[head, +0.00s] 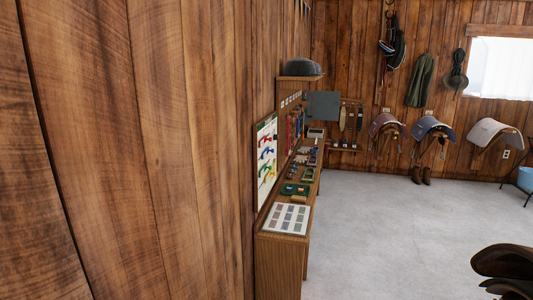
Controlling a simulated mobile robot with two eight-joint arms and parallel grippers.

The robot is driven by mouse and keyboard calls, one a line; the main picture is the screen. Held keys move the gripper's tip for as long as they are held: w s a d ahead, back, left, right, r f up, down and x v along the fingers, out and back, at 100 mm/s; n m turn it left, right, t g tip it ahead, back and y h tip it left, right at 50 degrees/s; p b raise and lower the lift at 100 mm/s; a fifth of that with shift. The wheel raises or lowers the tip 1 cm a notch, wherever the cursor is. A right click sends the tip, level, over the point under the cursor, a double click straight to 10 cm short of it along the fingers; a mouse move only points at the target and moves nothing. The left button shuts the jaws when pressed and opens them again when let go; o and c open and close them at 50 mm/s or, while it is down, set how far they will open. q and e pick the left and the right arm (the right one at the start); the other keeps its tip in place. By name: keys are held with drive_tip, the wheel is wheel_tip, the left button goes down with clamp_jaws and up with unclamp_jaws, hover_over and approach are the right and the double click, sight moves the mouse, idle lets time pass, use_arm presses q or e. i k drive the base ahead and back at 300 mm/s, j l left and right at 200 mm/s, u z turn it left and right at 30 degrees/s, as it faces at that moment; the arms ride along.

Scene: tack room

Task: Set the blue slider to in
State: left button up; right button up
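I cannot pick out a blue slider for certain at this distance. A white board (266,158) on the left wall carries colored shapes in green, blue, yellow and red. Below and beyond it runs a long narrow wooden counter (283,252) along the wall. Several small items lie on the counter, among them a dark green piece (295,189) and some small blue and red bits farther back, too small to tell apart. Neither of my grippers shows in the head view.
A white sheet with colored squares (286,218) lies on the counter's near end. Pale floor (390,240) is clear right of the counter. A dark brown leather object (508,265) stands at lower right. Saddle racks (432,128) line the back wall. Plank wall fills the left.

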sight(265, 152)
drive_tip(key=i+l, duration=0.1)
drive_tip(key=i, duration=0.4)
drive_tip(key=i+l, duration=0.15)
drive_tip(key=i, duration=0.35)
drive_tip(key=z, duration=0.05)
